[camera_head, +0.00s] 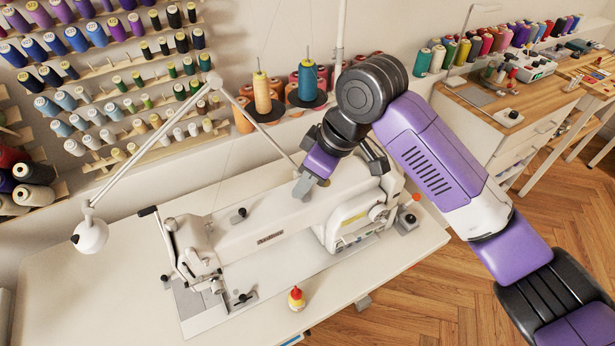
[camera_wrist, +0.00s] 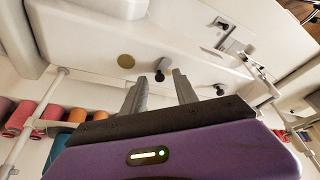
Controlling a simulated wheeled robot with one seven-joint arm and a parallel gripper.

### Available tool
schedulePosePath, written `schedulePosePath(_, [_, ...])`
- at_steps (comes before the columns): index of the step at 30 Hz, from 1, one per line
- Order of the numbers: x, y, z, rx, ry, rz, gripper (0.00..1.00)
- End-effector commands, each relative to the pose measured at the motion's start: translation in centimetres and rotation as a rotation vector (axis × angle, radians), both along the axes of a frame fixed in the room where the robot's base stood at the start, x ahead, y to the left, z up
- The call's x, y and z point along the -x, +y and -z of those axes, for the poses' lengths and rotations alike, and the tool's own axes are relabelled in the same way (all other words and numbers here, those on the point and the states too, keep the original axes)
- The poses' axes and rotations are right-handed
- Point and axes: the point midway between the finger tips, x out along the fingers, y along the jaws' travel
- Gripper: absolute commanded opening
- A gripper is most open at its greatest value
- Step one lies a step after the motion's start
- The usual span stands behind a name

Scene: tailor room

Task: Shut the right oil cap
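A white sewing machine (camera_head: 270,225) stands on the table. In the wrist view, a small black oil cap (camera_wrist: 160,70) shows on its pale surface, beyond and between my fingertips. A second small black cap (camera_wrist: 219,89) lies farther right in that view; a black cap also shows on the arm in the head view (camera_head: 238,215). My gripper (camera_wrist: 160,84) is open, its two grey fingers apart with nothing held. In the head view my gripper (camera_head: 304,188) is over the machine's upper arm and hides the surface behind it. I cannot tell whether the fingertips touch the cap.
A round brass disc (camera_wrist: 125,61) is beside the cap in the wrist view. Thread cones (camera_head: 263,92) stand behind the machine, and a lamp (camera_head: 90,235) is at left. A small red-topped bottle (camera_head: 296,298) stands in front. The table's left part (camera_head: 90,290) is clear.

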Motion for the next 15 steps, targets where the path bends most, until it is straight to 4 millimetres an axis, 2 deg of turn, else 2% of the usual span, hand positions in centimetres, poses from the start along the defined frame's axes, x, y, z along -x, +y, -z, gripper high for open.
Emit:
schedulePosePath(2, [0.0, 0.0, 0.0, 0.0, 0.0, 0.0, 0.35])
schedulePosePath(7, [0.0, -0.01, -0.01, 0.0, 0.0, 0.0, 0.04])
schedulePosePath(8, [0.0, -0.01, -0.01, 0.0, 0.0, 0.0, 0.0])
schedulePosePath(15, [0.02, 0.0, -0.04, 0.0, 0.001, 0.003, 0.0])
